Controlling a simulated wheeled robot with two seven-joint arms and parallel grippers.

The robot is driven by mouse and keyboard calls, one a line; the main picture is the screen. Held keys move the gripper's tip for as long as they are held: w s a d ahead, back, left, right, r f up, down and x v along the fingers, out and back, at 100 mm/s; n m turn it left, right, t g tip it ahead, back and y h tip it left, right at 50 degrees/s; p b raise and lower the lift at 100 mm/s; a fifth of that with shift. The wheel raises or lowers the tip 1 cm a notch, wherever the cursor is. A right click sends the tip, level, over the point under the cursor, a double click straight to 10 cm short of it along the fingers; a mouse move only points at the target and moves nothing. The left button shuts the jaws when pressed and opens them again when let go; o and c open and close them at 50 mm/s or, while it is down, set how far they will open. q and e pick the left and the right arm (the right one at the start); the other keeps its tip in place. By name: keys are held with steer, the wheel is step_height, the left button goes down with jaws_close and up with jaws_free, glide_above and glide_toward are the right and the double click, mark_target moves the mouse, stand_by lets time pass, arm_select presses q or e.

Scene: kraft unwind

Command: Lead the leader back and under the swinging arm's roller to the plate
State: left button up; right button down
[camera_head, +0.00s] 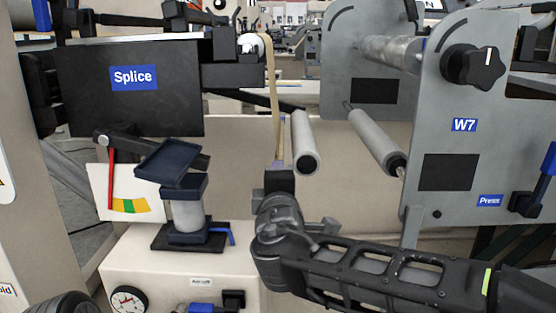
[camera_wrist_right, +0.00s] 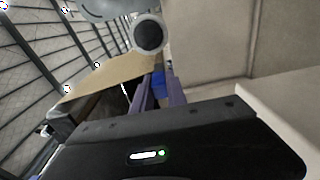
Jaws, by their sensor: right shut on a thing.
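The tan leader (camera_head: 271,95) hangs as a narrow strip from the white roller (camera_head: 252,44) at the top, down to my right gripper (camera_head: 278,165). My right gripper is shut on its lower end; in the right wrist view the tan sheet (camera_wrist_right: 112,78) runs to the purple fingers (camera_wrist_right: 158,92). A grey roller (camera_head: 303,135) with a dark end cap is just right of the strip, apart from it in the head view. A dark arm (camera_head: 130,143) pivots above the gauge. A dark tilted plate (camera_head: 168,162) stands beside it. My left gripper is not in view.
The black "Splice" panel (camera_head: 85,100) is at upper left. The W7 frame (camera_head: 440,130), with a knob (camera_head: 474,66) and another grey roller (camera_head: 377,140), stands at right. A pale cabinet (camera_head: 150,270) with a dial is at lower left. A beige panel (camera_head: 235,150) lies behind.

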step_height(320, 180, down, 4)
steer(key=shift+r, duration=0.2)
steer(key=shift+d+f, duration=0.8)
steer(key=shift+d, duration=0.2)
steer(key=d, duration=0.8)
steer(key=shift+s+d, duration=0.1)
steer(key=shift+d, duration=0.05)
